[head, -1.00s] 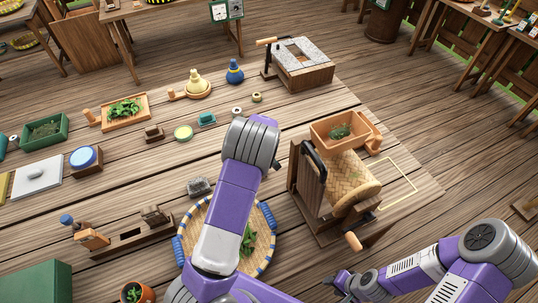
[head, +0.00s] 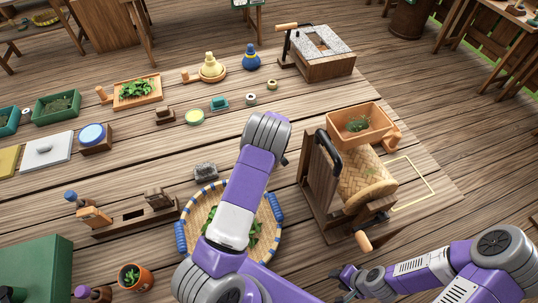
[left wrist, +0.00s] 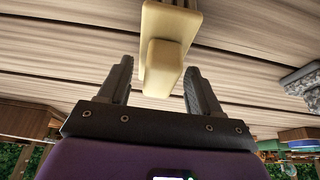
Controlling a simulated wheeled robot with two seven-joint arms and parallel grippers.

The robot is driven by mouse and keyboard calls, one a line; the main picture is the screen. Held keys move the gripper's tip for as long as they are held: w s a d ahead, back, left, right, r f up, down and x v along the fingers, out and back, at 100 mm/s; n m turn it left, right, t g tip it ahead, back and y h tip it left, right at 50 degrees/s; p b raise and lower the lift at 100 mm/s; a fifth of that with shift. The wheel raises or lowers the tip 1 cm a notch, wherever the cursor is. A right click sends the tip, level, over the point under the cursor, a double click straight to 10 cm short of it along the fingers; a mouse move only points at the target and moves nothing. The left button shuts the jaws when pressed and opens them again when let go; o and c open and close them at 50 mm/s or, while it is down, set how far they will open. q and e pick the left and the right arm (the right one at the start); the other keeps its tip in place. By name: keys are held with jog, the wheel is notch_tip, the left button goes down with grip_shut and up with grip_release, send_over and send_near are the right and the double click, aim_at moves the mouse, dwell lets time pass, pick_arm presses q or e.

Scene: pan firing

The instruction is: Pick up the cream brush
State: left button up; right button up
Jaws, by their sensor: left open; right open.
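The cream brush (left wrist: 170,30) shows in the left wrist view as a pale block with a narrower raised grip. It lies just ahead of and between the fingers of my left gripper (left wrist: 158,68), which is open. I cannot tell whether the fingers touch it. In the head view my left forearm and wrist hide this gripper, and I cannot make out the brush. My right gripper (head: 345,281) is open and empty near the bottom of the head view, away from the other objects.
A woven round tray (head: 266,245) with leaves lies under my left arm. A wooden machine with a crank (head: 318,185) and an orange bin (head: 375,109) stand right of it.

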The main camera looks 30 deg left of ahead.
pick_arm(q)
jog(key=c, duration=0.8)
jog(key=shift+r, duration=0.1)
jog(key=shift+c, duration=0.2)
notch_tip(320, 180, up, 10)
jog(key=shift+f, duration=0.1)
